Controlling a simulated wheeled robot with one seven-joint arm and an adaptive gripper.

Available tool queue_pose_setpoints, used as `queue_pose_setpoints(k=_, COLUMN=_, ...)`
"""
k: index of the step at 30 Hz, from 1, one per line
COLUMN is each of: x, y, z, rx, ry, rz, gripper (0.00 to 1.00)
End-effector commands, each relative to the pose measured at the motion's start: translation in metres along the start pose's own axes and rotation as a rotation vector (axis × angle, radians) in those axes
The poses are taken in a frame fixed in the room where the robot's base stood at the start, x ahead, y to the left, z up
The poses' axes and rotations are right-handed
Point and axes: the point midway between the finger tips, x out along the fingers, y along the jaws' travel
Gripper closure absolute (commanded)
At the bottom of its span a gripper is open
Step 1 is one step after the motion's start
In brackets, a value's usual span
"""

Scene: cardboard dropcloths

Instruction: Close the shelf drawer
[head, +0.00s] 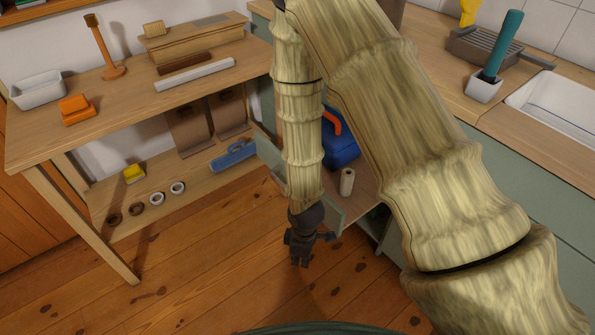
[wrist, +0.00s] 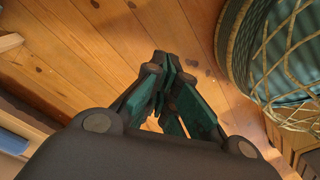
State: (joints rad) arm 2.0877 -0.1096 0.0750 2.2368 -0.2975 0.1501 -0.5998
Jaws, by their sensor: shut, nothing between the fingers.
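The drawer appears to be the pulled-out grey-green panel (head: 330,213) low at the cabinet on the right of the workbench. My arm hides much of it, so I cannot tell how far it stands out. My gripper (head: 300,260) hangs over the wood floor, pointing down, just in front and to the left of that panel. A gap to the panel seems to show, but contact is hard to judge. In the wrist view my gripper (wrist: 165,75) has its fingertips together, empty, above bare floorboards.
A blue case with an orange handle (head: 342,150) and an upright tan roll (head: 347,182) stand behind the panel. The floor left of my gripper is clear.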

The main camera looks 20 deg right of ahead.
Motion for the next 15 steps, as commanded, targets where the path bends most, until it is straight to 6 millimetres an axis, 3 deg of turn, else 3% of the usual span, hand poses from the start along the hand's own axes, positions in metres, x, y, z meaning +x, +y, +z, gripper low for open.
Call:
queue_pose_setpoints(k=1, x=-0.035, y=0.015, z=-0.017, rx=-0.107, ry=-0.011, rz=0.02, gripper=1.0)
queue_pose_setpoints(k=9, x=-0.16, y=0.075, z=-0.075, rx=-0.627, ry=-0.155, rz=0.093, gripper=1.0)
queue_pose_setpoints(k=12, x=-0.195, y=0.091, z=-0.087, rx=-0.753, ry=-0.211, rz=0.114, gripper=1.0)
queue_pose_setpoints(k=15, x=-0.219, y=0.101, z=-0.094, rx=-0.834, ry=-0.253, rz=0.125, gripper=1.0)
